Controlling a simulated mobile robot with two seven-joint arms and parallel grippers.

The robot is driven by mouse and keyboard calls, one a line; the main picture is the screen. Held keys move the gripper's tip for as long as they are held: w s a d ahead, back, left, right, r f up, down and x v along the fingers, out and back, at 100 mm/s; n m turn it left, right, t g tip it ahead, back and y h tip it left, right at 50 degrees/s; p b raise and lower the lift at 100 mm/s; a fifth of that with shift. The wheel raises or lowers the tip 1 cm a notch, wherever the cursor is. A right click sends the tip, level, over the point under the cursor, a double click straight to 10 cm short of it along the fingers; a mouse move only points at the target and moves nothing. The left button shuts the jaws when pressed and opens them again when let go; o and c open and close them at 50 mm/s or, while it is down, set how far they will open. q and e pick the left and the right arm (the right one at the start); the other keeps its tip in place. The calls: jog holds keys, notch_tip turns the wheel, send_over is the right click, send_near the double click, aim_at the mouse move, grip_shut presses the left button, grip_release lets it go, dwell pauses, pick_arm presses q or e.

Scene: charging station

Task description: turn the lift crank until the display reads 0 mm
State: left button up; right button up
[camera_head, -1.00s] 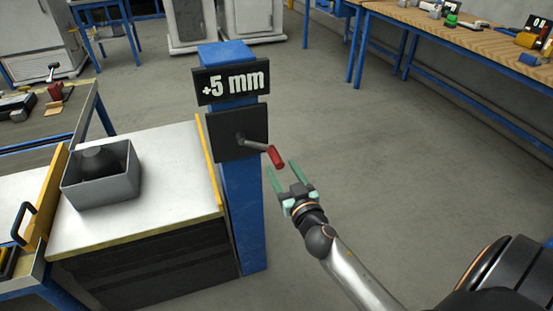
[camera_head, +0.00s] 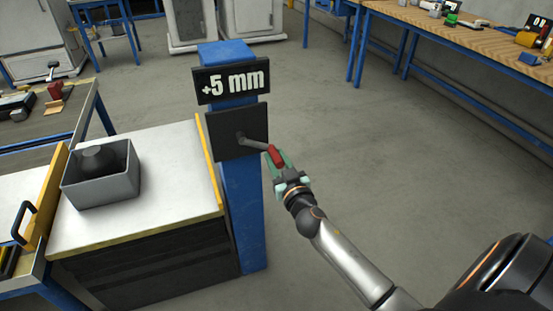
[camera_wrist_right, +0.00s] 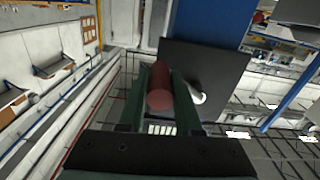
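The display (camera_head: 231,82) at the top of the blue post reads +5 mm. Below it, the lift crank has a dark plate, a grey arm (camera_head: 256,144) and a red handle (camera_head: 277,156) pointing right and slightly down. My right gripper (camera_head: 279,160) is at the handle, one green finger on each side. In the right wrist view the red handle (camera_wrist_right: 160,87) lies between the fingers of my gripper (camera_wrist_right: 160,95), with no clear gap on either side; it looks shut on the handle. The fingers partly hide the handle. My left gripper is not in view.
The blue post (camera_head: 243,215) stands against a white-topped bench (camera_head: 165,180) holding a grey bin (camera_head: 105,187). The floor to the right of the post is clear. A wooden table (camera_head: 470,30) with small items stands at the far right.

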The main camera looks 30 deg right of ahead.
grip_shut()
dwell(0.9)
